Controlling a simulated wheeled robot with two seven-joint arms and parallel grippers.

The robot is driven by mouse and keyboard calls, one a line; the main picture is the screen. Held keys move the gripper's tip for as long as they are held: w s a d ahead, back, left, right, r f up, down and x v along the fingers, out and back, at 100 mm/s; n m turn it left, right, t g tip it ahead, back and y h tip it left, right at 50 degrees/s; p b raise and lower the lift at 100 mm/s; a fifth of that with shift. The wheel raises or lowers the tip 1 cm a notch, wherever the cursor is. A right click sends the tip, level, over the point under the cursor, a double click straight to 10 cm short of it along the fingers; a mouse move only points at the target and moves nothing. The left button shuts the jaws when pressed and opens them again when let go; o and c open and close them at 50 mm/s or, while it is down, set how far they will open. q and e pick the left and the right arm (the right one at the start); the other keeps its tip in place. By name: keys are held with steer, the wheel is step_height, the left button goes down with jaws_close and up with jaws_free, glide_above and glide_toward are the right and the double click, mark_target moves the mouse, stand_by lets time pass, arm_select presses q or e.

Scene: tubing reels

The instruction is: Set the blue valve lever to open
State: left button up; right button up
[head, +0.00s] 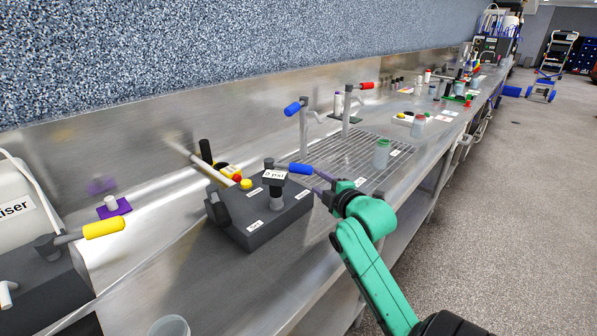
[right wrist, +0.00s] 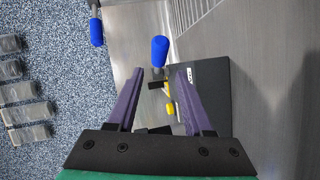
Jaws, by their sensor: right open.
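The blue valve lever (head: 300,168) sticks out to the right from the top of a dark grey valve block (head: 240,228) on the bench. My right gripper (head: 317,182) is open and empty, close to the right of the lever's blue end. In the right wrist view, the blue lever grip (right wrist: 160,50) lies ahead of the gap between the purple fingers (right wrist: 160,72); contact cannot be told. The valve block (right wrist: 212,88) shows below and right of it. My left gripper is not in view.
A blue-handled tap (head: 292,108) and a red-handled tap (head: 366,86) stand behind a drain grid. A green-and-white bottle (head: 381,153) stands on the grid. A yellow-handled valve (head: 103,228) is at the left. The bench front edge runs under my right arm.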

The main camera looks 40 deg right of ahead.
mark_target(303, 171)
steer(key=p+x, duration=0.1)
steer(key=x, duration=1.1)
steer(key=shift+p, duration=0.4)
steer(key=shift+c, duration=0.3)
jaws_close()
steer(key=shift+f, duration=0.1)
